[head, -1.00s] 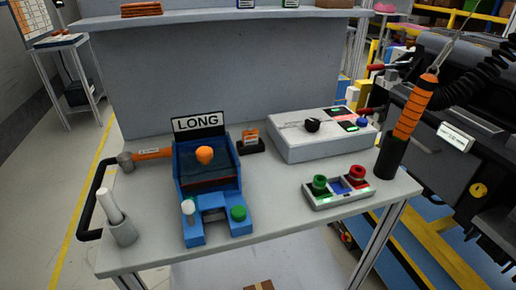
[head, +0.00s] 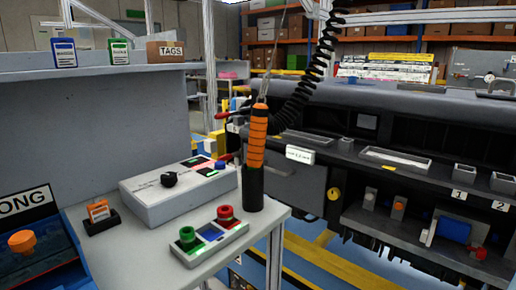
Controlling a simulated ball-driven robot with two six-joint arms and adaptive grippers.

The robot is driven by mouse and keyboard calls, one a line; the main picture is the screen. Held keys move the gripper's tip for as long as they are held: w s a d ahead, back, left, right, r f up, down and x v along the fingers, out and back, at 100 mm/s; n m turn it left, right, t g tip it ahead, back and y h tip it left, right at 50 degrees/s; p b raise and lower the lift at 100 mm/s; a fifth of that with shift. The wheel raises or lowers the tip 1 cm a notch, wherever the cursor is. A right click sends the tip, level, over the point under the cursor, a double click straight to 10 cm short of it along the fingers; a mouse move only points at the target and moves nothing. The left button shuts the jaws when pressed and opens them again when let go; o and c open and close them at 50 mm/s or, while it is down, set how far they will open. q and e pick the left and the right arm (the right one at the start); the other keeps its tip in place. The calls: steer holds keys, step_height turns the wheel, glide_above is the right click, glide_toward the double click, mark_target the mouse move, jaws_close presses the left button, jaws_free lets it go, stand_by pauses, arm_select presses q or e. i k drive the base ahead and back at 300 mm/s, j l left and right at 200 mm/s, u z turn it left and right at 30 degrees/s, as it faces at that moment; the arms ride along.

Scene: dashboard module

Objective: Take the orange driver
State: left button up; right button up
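The orange driver (head: 257,138) hangs upright in the head view, above the right end of the table. It has an orange upper body with dark bands. Its lower end is at a black cylindrical holder (head: 253,188) on the table's right edge; I cannot tell how deep it sits. A thin cable and a black coiled hose (head: 310,75) rise near its top. Neither of my grippers shows in the head view.
A grey control box (head: 180,190) and a tray with green and red knobs (head: 209,237) stand left of the holder. A blue fixture (head: 40,250) is at the far left. A dark dashboard module (head: 400,170) fills the right side, close beyond the table edge.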

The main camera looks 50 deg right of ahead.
mark_target(257, 137)
steer(key=z, duration=1.55)
